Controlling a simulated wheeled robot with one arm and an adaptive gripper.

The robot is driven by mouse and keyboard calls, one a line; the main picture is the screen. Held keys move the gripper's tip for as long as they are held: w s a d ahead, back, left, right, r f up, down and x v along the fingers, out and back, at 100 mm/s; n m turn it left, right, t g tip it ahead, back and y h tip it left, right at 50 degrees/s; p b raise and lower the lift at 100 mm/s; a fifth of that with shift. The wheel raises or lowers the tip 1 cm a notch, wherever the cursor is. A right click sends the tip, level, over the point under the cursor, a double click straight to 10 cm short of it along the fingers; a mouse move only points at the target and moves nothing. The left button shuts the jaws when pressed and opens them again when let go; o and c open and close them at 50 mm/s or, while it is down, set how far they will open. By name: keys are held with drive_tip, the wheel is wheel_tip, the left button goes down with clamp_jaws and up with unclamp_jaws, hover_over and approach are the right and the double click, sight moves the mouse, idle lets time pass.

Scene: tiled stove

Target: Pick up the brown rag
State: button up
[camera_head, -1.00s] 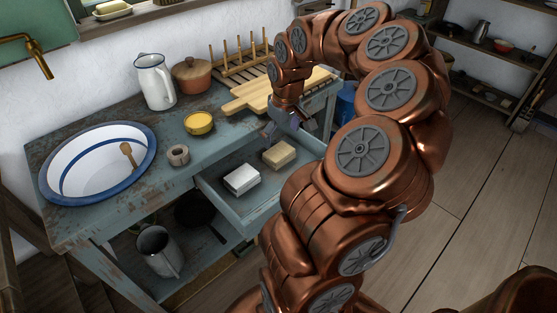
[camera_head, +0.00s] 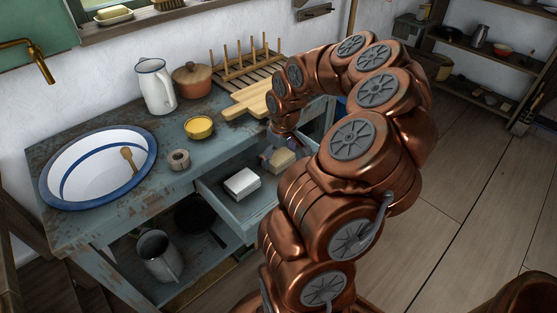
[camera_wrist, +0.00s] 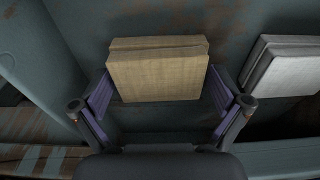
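The brown rag (camera_wrist: 158,75) is a folded tan cloth block lying in the open drawer (camera_head: 247,211). In the wrist view it sits between the two purple-padded fingers of my gripper (camera_wrist: 162,100), with a gap on each side. My gripper is open and reaches down over the rag. In the head view the rag (camera_head: 283,160) shows partly, with my gripper (camera_head: 276,152) in front of it.
A folded white cloth (camera_head: 241,184) lies in the drawer left of the rag; it also shows in the wrist view (camera_wrist: 287,68). On the worktop stand a basin (camera_head: 62,195), a yellow bowl (camera_head: 199,128), a pitcher (camera_head: 155,85) and a cutting board (camera_head: 250,103). Drawer walls surround the rag.

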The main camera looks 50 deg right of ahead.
sight(279, 156)
drive_tip(key=c, duration=0.7)
wheel_tip(279, 156, up, 10)
drive_tip(key=shift+r, duration=0.1)
idle(0.3)
drive_tip(key=o, duration=0.6)
drive_tip(key=c, duration=0.5)
